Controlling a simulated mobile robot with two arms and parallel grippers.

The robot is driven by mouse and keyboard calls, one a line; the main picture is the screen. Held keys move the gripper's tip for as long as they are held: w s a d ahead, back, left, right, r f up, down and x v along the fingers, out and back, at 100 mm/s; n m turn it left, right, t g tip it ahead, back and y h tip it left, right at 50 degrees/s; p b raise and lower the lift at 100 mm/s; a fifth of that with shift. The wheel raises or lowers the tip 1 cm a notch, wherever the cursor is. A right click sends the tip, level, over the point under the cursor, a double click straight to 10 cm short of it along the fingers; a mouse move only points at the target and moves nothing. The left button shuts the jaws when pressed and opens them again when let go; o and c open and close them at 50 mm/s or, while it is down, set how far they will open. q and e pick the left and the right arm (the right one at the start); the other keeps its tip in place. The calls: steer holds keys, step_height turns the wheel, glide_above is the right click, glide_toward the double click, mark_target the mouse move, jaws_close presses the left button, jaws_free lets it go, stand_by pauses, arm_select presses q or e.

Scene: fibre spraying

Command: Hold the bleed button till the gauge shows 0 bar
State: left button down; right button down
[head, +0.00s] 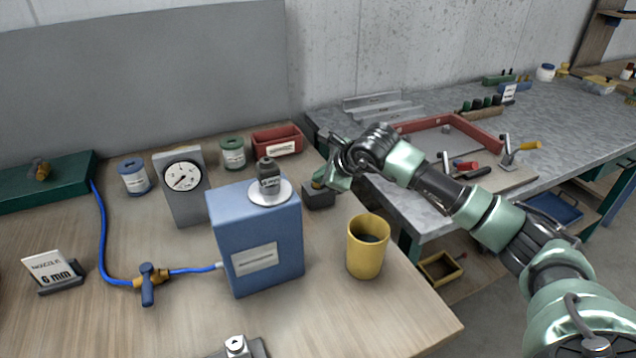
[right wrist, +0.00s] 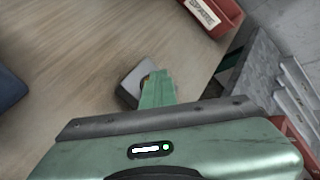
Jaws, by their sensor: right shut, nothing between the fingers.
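The bleed button (head: 317,186) looks like a small brass-coloured piece on top of a dark block (head: 319,200), just right of the blue box. My right gripper (head: 328,182) is shut and empty, with its fingertips at the button. In the right wrist view the green fingers (right wrist: 158,88) cover most of the button, and the block (right wrist: 130,90) shows beside them. I cannot tell whether the button is pressed down. The round white gauge (head: 183,177) stands on a grey plate behind the blue box. Its dark needle is too small to read exactly. My left gripper is not in view.
A yellow cup (head: 368,248) stands in front of my right gripper. A red bin (head: 278,140) is behind. A blue hose (head: 103,240) runs along the left.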

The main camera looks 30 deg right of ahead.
steer(key=shift+r, duration=0.8)
steer(key=shift+p, duration=0.3)
steer(key=shift+r+p, duration=1.2)
steer(key=shift+r, duration=1.35)
